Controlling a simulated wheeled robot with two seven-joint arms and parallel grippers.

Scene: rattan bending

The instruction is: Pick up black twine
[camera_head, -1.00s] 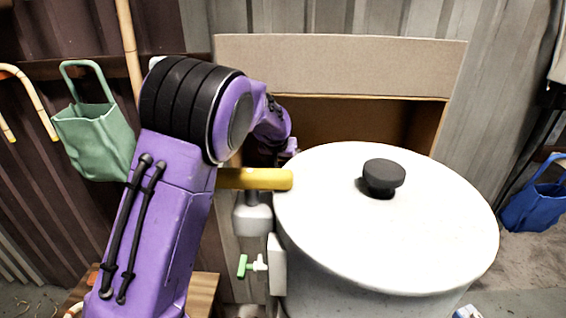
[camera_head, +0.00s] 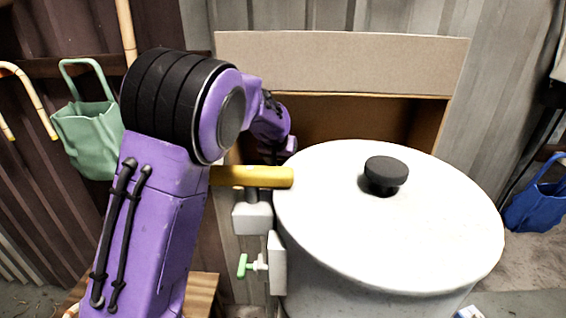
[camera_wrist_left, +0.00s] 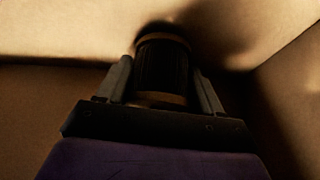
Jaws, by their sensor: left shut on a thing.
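The black twine (camera_wrist_left: 163,60) is a dark spool with tan ends, seen in the left wrist view. My left gripper (camera_wrist_left: 162,82) has one finger on each side of the spool and is shut on it. They are inside the open cardboard box (camera_head: 340,62), close to a box wall. In the head view my left arm reaches behind the pot into the box, and the gripper and twine are hidden there. My right gripper is not in view.
A large white pot (camera_head: 400,235) with a black lid knob (camera_head: 386,172) stands in front of the box. A yellow handle (camera_head: 255,177) sits beside my arm. A green bag (camera_head: 88,130) hangs left, a blue bag (camera_head: 538,205) lies right.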

